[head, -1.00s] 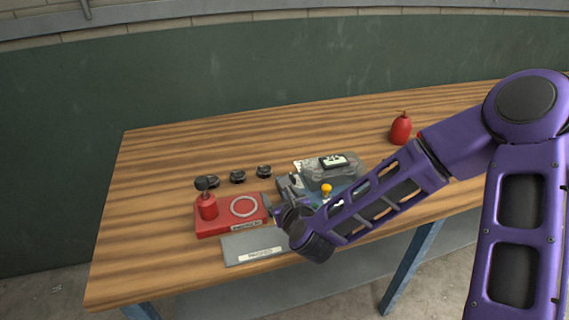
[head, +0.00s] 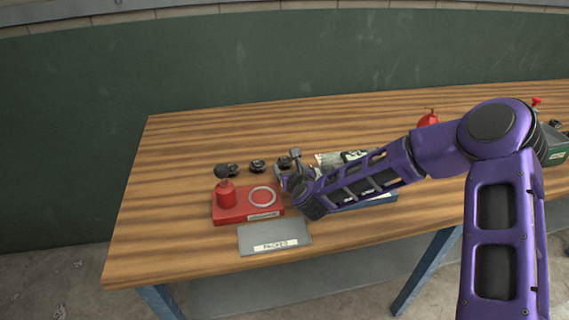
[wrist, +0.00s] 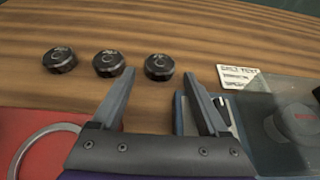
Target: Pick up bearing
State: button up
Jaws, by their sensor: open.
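Three dark round bearings lie in a row on the wooden table: left (wrist: 60,59), middle (wrist: 108,63) and right (wrist: 159,67) in the wrist view. In the head view the left one (head: 227,170) and middle one (head: 258,166) show clearly. The rightmost (head: 283,162) sits close to my gripper, which partly crowds it. My gripper (wrist: 159,76) is open and empty. In the wrist view its two fingers point toward the right bearing, which appears between and just beyond the tips. I cannot tell their height above the table.
A grey labelled plate (head: 262,238) lies in front. A blue tray with a clear case (wrist: 285,95) and a printed card (wrist: 238,77) lie right. Table behind the bearings is clear.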

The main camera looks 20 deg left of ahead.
aim_at(285, 161)
jog(key=x, duration=0.5)
jog(key=shift+c, duration=0.3)
grip_shut()
